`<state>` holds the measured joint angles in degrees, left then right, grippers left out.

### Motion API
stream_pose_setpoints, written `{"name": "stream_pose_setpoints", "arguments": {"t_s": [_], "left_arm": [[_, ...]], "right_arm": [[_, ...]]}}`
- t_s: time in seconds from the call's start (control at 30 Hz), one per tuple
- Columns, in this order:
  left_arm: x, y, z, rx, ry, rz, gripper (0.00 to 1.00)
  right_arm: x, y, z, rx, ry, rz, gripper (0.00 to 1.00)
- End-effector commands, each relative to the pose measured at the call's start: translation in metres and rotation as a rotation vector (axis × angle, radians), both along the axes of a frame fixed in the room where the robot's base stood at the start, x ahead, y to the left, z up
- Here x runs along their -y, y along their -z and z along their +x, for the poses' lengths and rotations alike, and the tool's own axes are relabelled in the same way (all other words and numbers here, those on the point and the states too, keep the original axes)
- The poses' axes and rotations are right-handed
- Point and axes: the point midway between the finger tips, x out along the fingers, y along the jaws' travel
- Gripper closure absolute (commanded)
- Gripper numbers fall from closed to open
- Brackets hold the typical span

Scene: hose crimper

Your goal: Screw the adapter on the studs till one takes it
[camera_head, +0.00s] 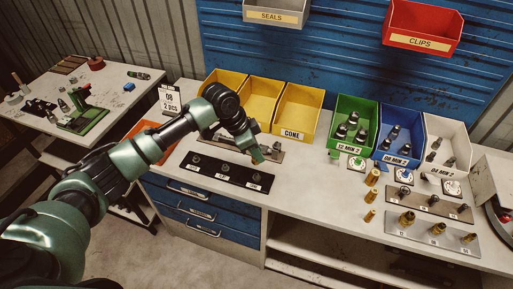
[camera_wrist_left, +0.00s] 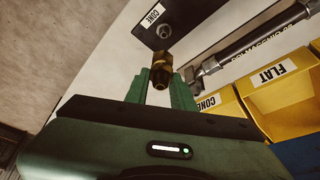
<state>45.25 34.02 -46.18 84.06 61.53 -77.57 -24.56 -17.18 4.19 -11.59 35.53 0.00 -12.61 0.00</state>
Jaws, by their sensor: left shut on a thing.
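My left gripper (camera_head: 264,154) hangs over the workbench beside the dark stud plate (camera_head: 228,177). In the left wrist view its green fingers (camera_wrist_left: 161,92) are shut on a brass adapter (camera_wrist_left: 162,70), whose free end points toward a stud (camera_wrist_left: 165,31) on a dark plate, next to a CONE label. The adapter and that stud look apart in this view. I cannot make out the adapter in the head view, where the gripper hides it. The dark plate carries several labelled studs in a row. My right gripper is in neither view.
A second plate (camera_head: 272,155) lies behind the gripper. Yellow bins (camera_head: 297,110), a green bin (camera_head: 355,120), a blue bin (camera_head: 400,132) and a white bin (camera_head: 449,143) line the back. Brass fittings (camera_head: 372,177) stand at the right, near a grey plate (camera_head: 432,237).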

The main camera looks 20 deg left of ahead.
Motion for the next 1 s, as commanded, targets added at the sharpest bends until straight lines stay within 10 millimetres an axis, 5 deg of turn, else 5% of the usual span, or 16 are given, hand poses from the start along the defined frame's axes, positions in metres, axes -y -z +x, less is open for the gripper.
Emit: {"name": "stream_pose_setpoints", "arguments": {"t_s": [0.17, 0.6, 1.0], "left_arm": [[0.002, -0.007, 0.000, 0.001, -0.113, -0.003, 1.00], [0.001, 0.044, 0.001, 0.003, -0.115, -0.003, 1.00], [0.001, 0.057, 0.001, 0.002, -0.113, -0.003, 1.00]], "right_arm": [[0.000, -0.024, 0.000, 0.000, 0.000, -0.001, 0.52], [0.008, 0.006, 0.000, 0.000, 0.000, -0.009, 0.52], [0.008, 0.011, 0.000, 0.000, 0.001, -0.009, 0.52]]}}
